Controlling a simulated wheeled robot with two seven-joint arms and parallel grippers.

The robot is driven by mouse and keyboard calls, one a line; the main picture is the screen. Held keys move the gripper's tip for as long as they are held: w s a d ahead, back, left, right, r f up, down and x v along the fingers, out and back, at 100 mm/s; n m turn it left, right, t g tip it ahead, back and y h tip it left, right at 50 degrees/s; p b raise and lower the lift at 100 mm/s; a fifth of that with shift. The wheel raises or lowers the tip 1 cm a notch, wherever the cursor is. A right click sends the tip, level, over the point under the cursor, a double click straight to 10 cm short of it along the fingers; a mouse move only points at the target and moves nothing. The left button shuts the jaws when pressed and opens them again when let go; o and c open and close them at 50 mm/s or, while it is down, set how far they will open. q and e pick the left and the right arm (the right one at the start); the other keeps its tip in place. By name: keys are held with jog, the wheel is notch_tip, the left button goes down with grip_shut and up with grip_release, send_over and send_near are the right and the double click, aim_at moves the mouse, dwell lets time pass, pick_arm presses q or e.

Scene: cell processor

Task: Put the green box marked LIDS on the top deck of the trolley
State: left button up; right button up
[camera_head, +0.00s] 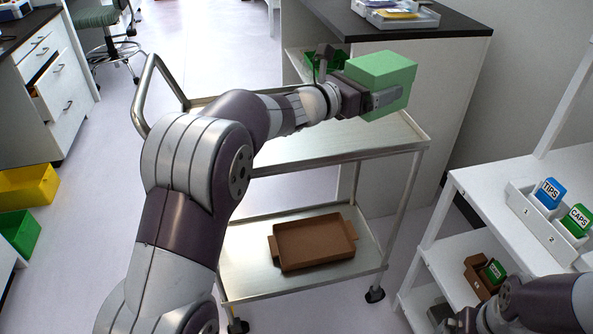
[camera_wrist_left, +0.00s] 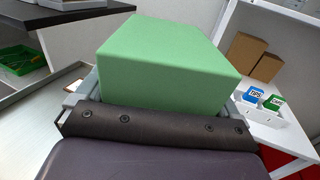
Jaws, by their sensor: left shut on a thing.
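My left gripper (camera_head: 372,98) is shut on a plain green box (camera_head: 384,76). The box fills the middle of the left wrist view (camera_wrist_left: 170,65), between the fingers. No LIDS marking shows on its visible faces. In the head view the box appears over the far right part of the top deck (camera_head: 345,145) of the metal trolley. I cannot tell whether it touches the deck. My left arm hides much of the deck's left side. My right gripper (camera_head: 458,322) is only partly in view at the bottom right, and its fingers are unclear.
A brown tray (camera_head: 313,243) lies on the trolley's lower deck. A dark-topped counter (camera_head: 440,35) stands behind. On the right, a white shelf unit (camera_head: 480,180) has blue TIPS (camera_head: 549,193) and green CAPS (camera_head: 576,220) boxes in a numbered holder. The deck's visible front is clear.

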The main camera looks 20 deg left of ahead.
pick_arm(q)
jog(key=d+b, duration=0.1)
jog(key=s+d+b, duration=0.1)
jog(key=shift+s+r+y+b, duration=0.15)
jog(key=shift+r+y+b, duration=0.15)
jog(key=shift+b, duration=0.05)
jog(key=shift+s+a+r+n, duration=0.1)
jog(key=shift+a+r+n, duration=0.1)
jog(key=shift+n, duration=0.1)
jog(key=a+f, duration=0.2)
jog(key=a, duration=0.1)
jog(key=a+f+b, duration=0.1)
jog(key=a+f, duration=0.1)
jog(key=a, duration=0.2)
jog(key=w+a+f+b, duration=0.1)
jog(key=a+f, duration=0.1)
jog(key=a, duration=0.2)
jog(key=shift+f, duration=0.2)
notch_tip(320, 180, down, 4)
jog(key=shift+s+f+b, duration=0.1)
jog(key=shift+b, duration=1.15)
pick_arm(e)
notch_tip(320, 180, down, 10)
jog(key=shift+r, duration=0.15)
